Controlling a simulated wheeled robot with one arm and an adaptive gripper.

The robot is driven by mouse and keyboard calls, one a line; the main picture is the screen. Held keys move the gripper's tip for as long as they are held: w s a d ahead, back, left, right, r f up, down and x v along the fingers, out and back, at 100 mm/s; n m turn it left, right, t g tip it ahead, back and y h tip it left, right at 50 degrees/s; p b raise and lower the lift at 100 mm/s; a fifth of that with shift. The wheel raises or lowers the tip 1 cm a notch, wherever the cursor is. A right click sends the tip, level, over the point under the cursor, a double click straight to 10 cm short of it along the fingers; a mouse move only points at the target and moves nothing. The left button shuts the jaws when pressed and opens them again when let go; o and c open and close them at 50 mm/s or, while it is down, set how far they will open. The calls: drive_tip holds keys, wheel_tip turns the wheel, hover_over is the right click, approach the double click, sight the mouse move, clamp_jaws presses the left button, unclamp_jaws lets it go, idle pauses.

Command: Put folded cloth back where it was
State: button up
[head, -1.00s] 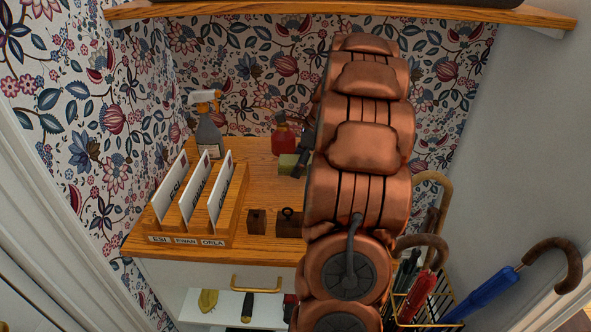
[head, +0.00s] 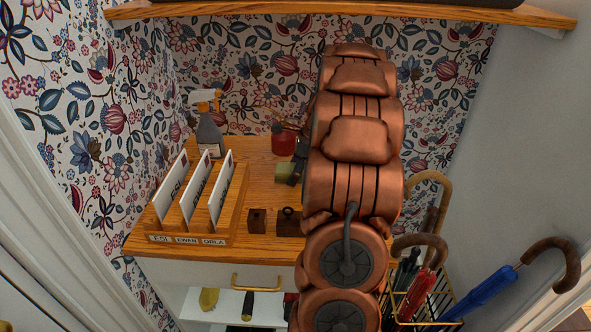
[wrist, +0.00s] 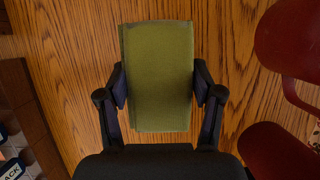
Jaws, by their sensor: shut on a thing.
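The folded cloth is a green, flat block. It shows in the head view (head: 284,172) over the back middle of the wooden top (head: 262,165), and large in the wrist view (wrist: 158,75). My gripper (wrist: 160,88) is shut on it, one finger on each side. In the head view my gripper (head: 297,168) is partly hidden by my arm. Wood grain lies all around the cloth in the wrist view; I cannot tell whether the cloth touches the wood.
A red container (head: 284,143) stands close behind the cloth. A spray bottle (head: 209,132) and a card rack (head: 233,220) with name cards are left. Small dark blocks (head: 257,221) sit near the front edge. A shelf (head: 440,13) hangs above; umbrellas (head: 487,292) stand right.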

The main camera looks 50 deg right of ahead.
drive_tip(key=o, duration=1)
drive_tip(key=v, duration=0.7)
drive_tip(key=shift+s+r+b, duration=0.1)
drive_tip(key=shift+r+b, duration=0.2)
